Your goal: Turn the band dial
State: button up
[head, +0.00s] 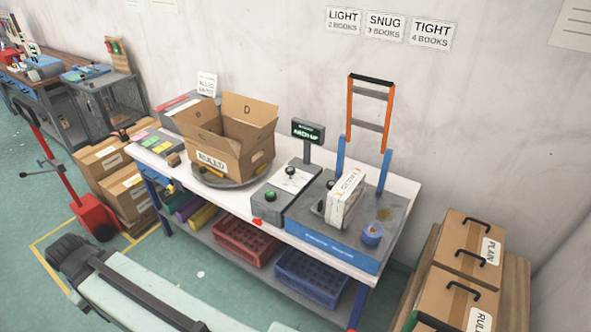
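A grey control box (284,195) stands on the white workbench, right of the open carton. On its pale top plate sits a small dark knob (291,172), which looks like the band dial; its pointer setting is too small to read. A green button (270,196) is on the box's lower front part. A display (308,131) on a post behind has small green text. Signs on the wall read LIGHT 2 books (343,20), SNUG 3 books (385,26) and TIGHT 4 books (432,34). My gripper's fingers are not in view; a pale part of my body crosses the lower left.
An open carton (238,142) sits on a round turntable (222,183) left of the box. Right is a blue-fronted machine (330,248) with a white pack (345,198) and an orange-blue frame (351,113). Boxes (470,247) stand at right.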

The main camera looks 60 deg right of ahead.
aim_at(290, 171)
jog(key=z, duration=0.35)
jog(key=i, duration=1)
